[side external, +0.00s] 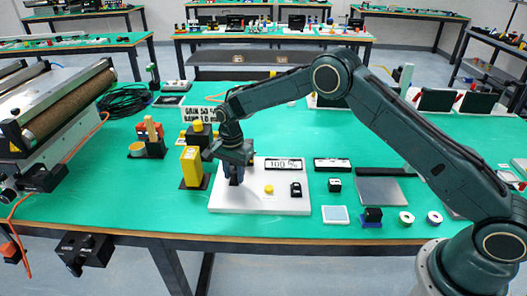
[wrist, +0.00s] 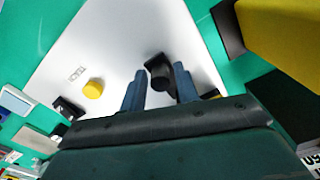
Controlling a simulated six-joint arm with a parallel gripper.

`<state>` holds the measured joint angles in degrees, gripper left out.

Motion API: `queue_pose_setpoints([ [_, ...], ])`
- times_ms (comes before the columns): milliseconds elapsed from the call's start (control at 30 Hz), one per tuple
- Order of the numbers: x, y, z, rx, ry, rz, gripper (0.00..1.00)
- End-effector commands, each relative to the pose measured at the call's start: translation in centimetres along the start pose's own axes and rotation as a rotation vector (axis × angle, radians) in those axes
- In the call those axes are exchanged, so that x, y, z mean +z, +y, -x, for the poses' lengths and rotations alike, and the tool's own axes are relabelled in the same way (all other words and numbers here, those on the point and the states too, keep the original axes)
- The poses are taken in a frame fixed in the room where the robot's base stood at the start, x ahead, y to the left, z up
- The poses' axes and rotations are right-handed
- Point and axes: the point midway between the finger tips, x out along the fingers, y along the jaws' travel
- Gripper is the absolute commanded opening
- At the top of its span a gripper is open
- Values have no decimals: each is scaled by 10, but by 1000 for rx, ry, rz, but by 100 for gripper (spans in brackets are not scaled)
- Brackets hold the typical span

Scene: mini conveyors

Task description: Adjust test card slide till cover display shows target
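A pale panel (side external: 250,201) lies on the green bench. Its display (side external: 283,164) appears to read "100 %". A yellow button (side external: 269,189) and a small black switch (side external: 296,190) are on it; the button also shows in the wrist view (wrist: 93,89). My gripper (side external: 236,178) points down over the panel's left part. In the wrist view, its two blue fingers (wrist: 159,72) stand apart with a black knob (wrist: 160,76) between them. I cannot tell if they touch it. A white sign (side external: 200,114) behind carries "GAIN" and "BAND" lines, numbers partly unclear. I cannot identify the test card.
A yellow block (side external: 191,166) stands close left of the panel, near my gripper. A second display (side external: 332,164) and a small black block (side external: 334,185) lie right of the panel.

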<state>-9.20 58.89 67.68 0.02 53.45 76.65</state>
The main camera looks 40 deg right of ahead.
Motion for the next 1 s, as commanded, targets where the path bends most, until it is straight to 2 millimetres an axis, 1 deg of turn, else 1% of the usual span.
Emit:
queue_pose_setpoints([
  [33,0,0,0,0,0,0,21],
  [133,0,0,0,0,0,0,1],
  [167,0,0,0,0,0,0,0],
  [367,1,0,1,0,0,0,0],
  [700,23,9,1,0,0,1,0],
  [967,23,9,1,-1,0,0,0],
  [1000,23,9,1,-1,0,0,22],
])
